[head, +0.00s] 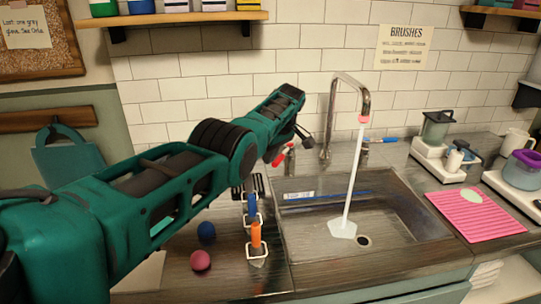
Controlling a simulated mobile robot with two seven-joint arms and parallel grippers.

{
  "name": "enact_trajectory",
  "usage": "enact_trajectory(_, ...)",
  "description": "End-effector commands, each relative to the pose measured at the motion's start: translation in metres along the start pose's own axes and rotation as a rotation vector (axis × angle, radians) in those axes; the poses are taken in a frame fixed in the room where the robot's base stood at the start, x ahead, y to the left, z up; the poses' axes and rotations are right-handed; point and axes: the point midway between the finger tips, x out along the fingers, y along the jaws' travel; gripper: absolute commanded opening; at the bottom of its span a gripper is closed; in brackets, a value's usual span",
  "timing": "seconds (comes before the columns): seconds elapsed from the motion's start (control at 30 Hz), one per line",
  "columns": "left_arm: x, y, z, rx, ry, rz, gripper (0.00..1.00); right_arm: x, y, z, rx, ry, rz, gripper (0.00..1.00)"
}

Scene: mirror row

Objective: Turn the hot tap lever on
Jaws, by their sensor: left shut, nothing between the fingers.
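The hot tap lever (281,156) is red and sits on a short metal post behind the left part of the sink. The chrome spout (333,105) arches over the basin, and a pale stream (353,175) runs from its red-tipped outlet to the basin floor. A blue lever (382,139) is to the right of the spout. My left gripper (304,134) is small and dark, shut and empty, just above and right of the red lever. I cannot tell whether it touches the lever. My right gripper is out of view.
The sink (395,217) is set in a dark counter. Left of it are a blue ball (206,232), a pink ball (200,260) and a rack with an orange-handled brush (256,235). A pink mat (470,213) and containers are at right. A shelf (185,18) hangs above.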

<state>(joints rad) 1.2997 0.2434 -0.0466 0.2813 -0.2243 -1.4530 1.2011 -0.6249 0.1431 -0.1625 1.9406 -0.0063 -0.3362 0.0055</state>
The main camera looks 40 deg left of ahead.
Motion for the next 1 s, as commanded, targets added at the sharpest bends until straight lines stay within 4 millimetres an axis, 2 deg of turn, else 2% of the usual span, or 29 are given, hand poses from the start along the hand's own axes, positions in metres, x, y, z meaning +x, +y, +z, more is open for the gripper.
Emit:
enact_trajectory(0.03, -0.001, 0.002, 0.005, 0.005, -0.010, 0.001, 0.00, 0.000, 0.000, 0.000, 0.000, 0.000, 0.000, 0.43)
enact_trajectory(0.57, -0.001, 0.002, 0.007, 0.008, -0.017, 0.001, 0.00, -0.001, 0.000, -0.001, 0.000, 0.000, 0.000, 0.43)
enact_trajectory(0.73, -0.001, -0.006, -0.008, 0.007, -0.014, -0.001, 0.00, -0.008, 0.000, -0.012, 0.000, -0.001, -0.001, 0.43)
enact_trajectory(0.9, 0.000, -0.021, -0.038, 0.004, -0.007, 0.000, 0.00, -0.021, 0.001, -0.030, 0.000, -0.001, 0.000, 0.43)
enact_trajectory(1.0, -0.011, -0.016, -0.034, 0.007, -0.003, 0.008, 0.00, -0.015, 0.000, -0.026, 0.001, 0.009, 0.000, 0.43)
